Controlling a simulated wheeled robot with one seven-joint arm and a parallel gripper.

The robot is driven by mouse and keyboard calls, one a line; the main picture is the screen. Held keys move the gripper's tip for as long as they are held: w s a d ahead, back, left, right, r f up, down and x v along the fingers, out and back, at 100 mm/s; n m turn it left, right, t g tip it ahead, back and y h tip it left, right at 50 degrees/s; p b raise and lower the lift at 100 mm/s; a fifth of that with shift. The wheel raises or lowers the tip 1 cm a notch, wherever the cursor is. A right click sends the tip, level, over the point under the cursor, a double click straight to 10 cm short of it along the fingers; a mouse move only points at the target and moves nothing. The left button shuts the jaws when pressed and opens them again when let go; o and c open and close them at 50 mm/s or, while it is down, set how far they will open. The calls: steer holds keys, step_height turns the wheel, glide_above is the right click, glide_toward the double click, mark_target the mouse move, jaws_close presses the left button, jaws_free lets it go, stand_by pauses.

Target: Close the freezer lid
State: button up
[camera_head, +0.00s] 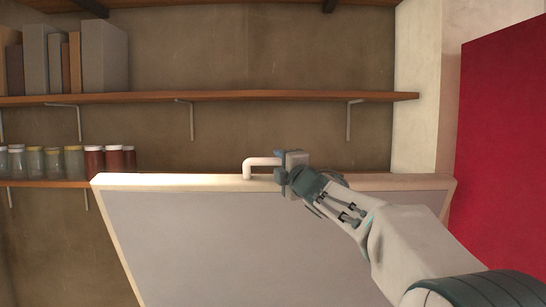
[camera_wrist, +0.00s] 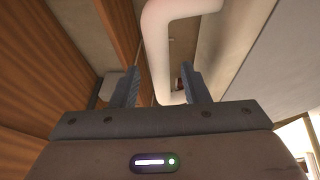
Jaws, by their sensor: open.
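The freezer lid (camera_head: 240,235) stands raised, its grey inner face toward me and its pale rim along the top. A white bent handle (camera_head: 262,161) sticks up at the middle of the lid's top edge. My gripper (camera_head: 281,166) is at the handle's right part, with my arm reaching in from the lower right. In the wrist view the handle (camera_wrist: 158,45) runs down between the two open fingers of my gripper (camera_wrist: 162,85). I cannot tell whether a finger touches it. The freezer body is out of view.
Wooden shelves are on the wall behind the lid; the upper one (camera_head: 230,97) holds books (camera_head: 100,55) and the lower one holds several jars (camera_head: 50,162) at left. A red panel (camera_head: 505,150) stands at the right.

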steer(key=shift+p+x, duration=0.6)
steer(key=shift+x, duration=1.8)
steer(key=shift+c, duration=0.2)
jaws_close()
